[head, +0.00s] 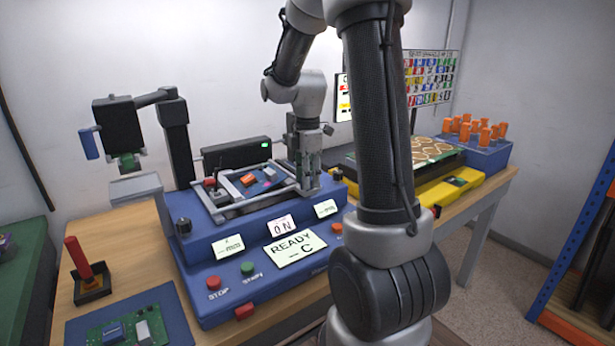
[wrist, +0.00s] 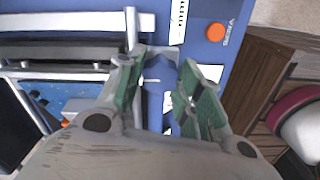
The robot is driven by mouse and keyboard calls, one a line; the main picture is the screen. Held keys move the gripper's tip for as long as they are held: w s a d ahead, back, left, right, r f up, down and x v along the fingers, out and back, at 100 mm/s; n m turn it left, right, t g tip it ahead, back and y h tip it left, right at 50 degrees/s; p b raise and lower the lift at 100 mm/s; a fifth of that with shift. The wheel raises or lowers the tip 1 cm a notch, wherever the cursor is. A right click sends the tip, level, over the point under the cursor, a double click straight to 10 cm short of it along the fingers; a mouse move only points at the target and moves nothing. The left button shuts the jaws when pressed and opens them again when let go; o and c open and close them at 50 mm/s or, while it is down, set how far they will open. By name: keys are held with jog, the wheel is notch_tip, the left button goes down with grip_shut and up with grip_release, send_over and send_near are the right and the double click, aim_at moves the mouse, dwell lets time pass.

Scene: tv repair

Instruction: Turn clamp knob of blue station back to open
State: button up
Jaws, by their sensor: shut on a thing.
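The blue station (head: 222,285) stands on the wooden bench, with a metal clamp frame (head: 232,208) on top holding a circuit board. Its screens read "ON" and "READY C". My gripper (head: 309,188) points down at the right end of the frame. In the wrist view my gripper (wrist: 162,68) has its green-padded fingers on either side of a small part beside the frame's rail (wrist: 131,28). This part appears to be the clamp knob; it is largely hidden between the fingers, and its turn angle cannot be told.
Red stop button (head: 214,283) and green start button (head: 248,268) are on the station's front. A yellow station (head: 455,190) stands to the right. A black arm-like stand (head: 178,140) rises at the left. A red-handled tool (head: 80,258) stands at the front left.

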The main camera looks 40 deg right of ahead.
jog(key=o, duration=0.7)
jog(key=shift+o, duration=0.2)
notch_tip(320, 180, up, 12)
dwell(0.5)
